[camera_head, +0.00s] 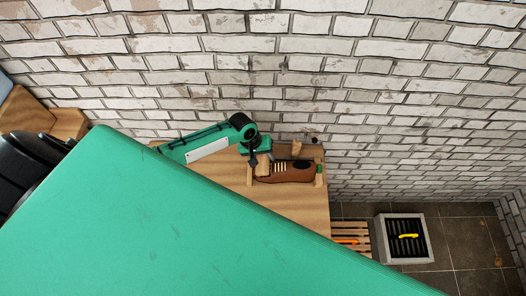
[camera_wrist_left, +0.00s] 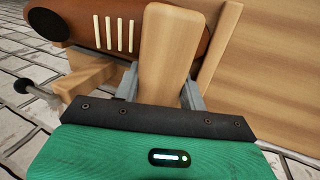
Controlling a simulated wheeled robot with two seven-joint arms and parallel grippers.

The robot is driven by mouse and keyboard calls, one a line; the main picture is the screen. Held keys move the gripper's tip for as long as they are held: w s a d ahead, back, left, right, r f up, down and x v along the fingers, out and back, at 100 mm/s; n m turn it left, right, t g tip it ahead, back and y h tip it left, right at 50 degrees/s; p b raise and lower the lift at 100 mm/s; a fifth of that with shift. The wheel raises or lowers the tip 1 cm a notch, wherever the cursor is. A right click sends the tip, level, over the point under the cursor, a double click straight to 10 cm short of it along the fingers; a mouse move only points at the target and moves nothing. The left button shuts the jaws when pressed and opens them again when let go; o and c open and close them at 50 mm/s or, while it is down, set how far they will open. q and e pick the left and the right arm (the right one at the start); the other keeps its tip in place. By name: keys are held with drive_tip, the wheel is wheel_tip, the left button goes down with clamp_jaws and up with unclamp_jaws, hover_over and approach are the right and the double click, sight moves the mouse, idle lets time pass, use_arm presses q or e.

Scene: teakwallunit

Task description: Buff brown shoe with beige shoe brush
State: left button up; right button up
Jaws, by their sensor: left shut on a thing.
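The brown shoe (camera_head: 288,174) lies on its side-to-side length at the right end of the wooden table (camera_head: 225,175), with pale laces facing up. My left gripper (camera_head: 262,160) is at the shoe's left part in the head view. It is shut on the beige shoe brush (camera_head: 263,168), a pale wooden block. In the left wrist view the brush (camera_wrist_left: 167,50) stands between the two grey fingers (camera_wrist_left: 163,85), in front of the shoe (camera_wrist_left: 85,25). The brush covers part of the shoe; whether they touch I cannot tell. My right gripper is not seen.
Wooden pieces (camera_head: 320,172) stand around the shoe, close to the gripper. A brick wall (camera_head: 400,110) rises right behind the table. A large green surface hides much of the head view.

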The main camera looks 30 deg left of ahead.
use_arm(q)
drive_tip(key=shift+w+a+r, duration=0.1)
drive_tip(key=shift+w+a, duration=0.05)
drive_tip(key=shift+w, duration=0.25)
drive_tip(key=p+v, duration=0.5)
drive_tip(key=shift+r+p, duration=0.25)
drive_tip(key=shift+p, duration=0.05)
drive_tip(key=shift+s+a+r+p, duration=0.1)
drive_tip(key=shift+a+r+p, duration=0.05)
drive_tip(key=shift+r+p, duration=0.2)
drive_tip(key=shift+f, duration=0.1)
drive_tip(key=p+v, duration=0.3)
drive_tip(key=shift+f, duration=0.1)
idle(0.4)
